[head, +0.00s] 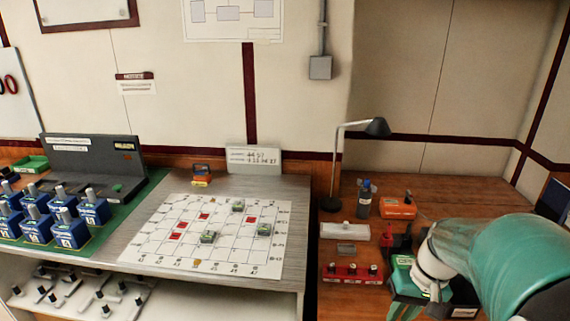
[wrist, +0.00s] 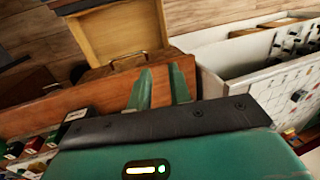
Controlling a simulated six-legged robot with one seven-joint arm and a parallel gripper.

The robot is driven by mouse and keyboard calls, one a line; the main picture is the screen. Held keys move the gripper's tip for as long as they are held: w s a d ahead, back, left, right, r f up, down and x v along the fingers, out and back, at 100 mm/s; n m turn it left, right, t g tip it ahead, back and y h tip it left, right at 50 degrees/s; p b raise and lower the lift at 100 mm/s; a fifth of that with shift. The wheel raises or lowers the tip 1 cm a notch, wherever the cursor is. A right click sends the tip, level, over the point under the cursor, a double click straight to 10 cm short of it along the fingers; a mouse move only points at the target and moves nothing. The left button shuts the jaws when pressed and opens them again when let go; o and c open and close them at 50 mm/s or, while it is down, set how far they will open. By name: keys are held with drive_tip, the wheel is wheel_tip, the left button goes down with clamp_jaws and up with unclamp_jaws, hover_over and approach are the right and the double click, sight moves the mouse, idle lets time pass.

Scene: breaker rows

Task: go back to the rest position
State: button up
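My arm (head: 500,262) reaches in from the right of the head view, over the brown desk. My gripper (head: 403,312) hangs at the desk's front, near the lower picture edge. In the wrist view my gripper (wrist: 160,88) shows two green fingers standing apart with a gap between them. I see nothing held in the gap. The fingertips point toward a wooden front and a drawer-like box with a handle (wrist: 128,60). Part of the gripper is cut off by the lower edge in the head view.
The brown desk (head: 455,190) carries a lamp (head: 378,128), a bottle (head: 365,195), an orange box (head: 397,208) and a red block row (head: 352,273) beside my gripper. A grey bench with a white grid board (head: 165,240) and blue breakers (head: 70,232) stands left.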

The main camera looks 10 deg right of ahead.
drive_tip(key=s+a+r+n+t+h, duration=0.1)
drive_tip(key=s+a+r+t, duration=0.1)
drive_tip(key=a+r, duration=0.3)
drive_tip(key=s+a+r+n+t+h, duration=0.1)
drive_tip(key=s+a+r+t, duration=0.2)
drive_tip(key=a, duration=0.8)
wheel_tip(320, 180, up, 3)
drive_tip(key=shift+a+f+n+h, duration=0.1)
drive_tip(key=shift+a+n+h, duration=0.15)
drive_tip(key=shift+n+h, duration=0.15)
